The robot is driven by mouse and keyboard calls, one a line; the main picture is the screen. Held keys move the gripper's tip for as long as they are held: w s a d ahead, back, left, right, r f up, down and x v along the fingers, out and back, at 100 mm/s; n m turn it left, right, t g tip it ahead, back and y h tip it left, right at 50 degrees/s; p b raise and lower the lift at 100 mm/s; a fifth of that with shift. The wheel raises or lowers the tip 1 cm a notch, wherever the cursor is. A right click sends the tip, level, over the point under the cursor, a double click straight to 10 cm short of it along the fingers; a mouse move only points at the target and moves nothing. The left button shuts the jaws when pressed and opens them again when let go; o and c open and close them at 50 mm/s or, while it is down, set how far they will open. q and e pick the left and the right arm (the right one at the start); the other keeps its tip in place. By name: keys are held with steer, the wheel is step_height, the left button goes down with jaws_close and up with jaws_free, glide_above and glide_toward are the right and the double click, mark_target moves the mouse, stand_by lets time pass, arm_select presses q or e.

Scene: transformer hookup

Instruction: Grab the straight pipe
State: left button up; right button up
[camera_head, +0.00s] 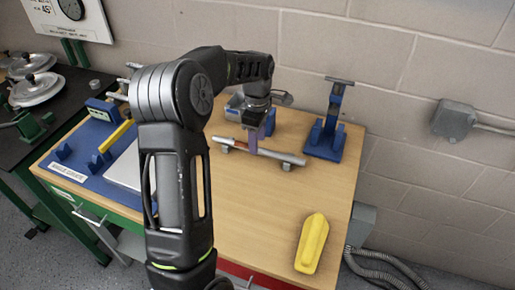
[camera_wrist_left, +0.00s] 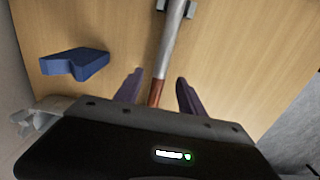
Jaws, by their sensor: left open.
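The fingers are apart, one on each side of the pipe. I cannot tell how much height is left between them and it. My right gripper is not in view.
A blue stand (camera_head: 325,135) with an upright post is right of the pipe. A yellow object (camera_head: 312,243) lies near the table's front right. A blue board (camera_head: 70,170) with a yellow bar is at the left. The wooden table (camera_head: 255,215) is clear in front of the pipe.

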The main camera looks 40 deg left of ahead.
arm_select(q)
steer(key=shift+f, duration=1.35)
steer(key=shift+c, duration=0.2)
jaws_close()
